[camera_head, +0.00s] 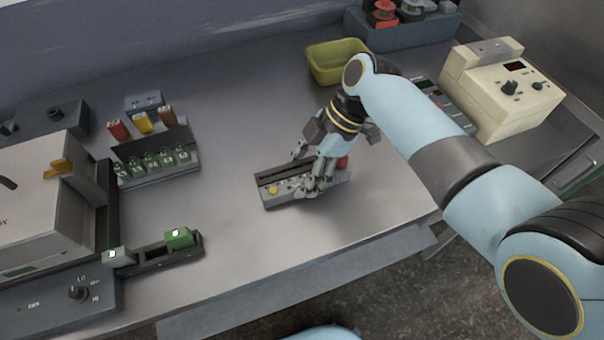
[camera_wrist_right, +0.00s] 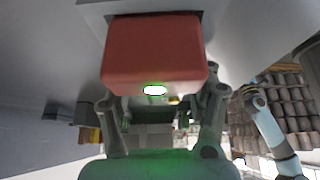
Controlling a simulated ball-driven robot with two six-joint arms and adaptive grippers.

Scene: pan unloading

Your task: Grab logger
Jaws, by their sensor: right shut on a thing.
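A long grey box (camera_head: 273,202), which I take for the logger, lies on the bench. It has dark slots along its top, a yellow knob (camera_head: 272,190) at its left end and a red block (camera_head: 343,162) at its right end. My right gripper (camera_head: 308,178) reaches down over its middle, shut on it as far as I can see; the fingers hide part of it. In the right wrist view the red block (camera_wrist_right: 153,50), with a lit spot, is close to the camera, and my fingers (camera_wrist_right: 162,108) show on both sides below it. My left gripper is not in view.
A rack (camera_head: 160,175) with green bottles and coloured pieces stands left. A dark tray (camera_head: 155,260) with green blocks lies in front. A yellow-green bin (camera_head: 320,75) and a cream instrument (camera_head: 505,100) stand behind and right. Bare bench surrounds the grey box.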

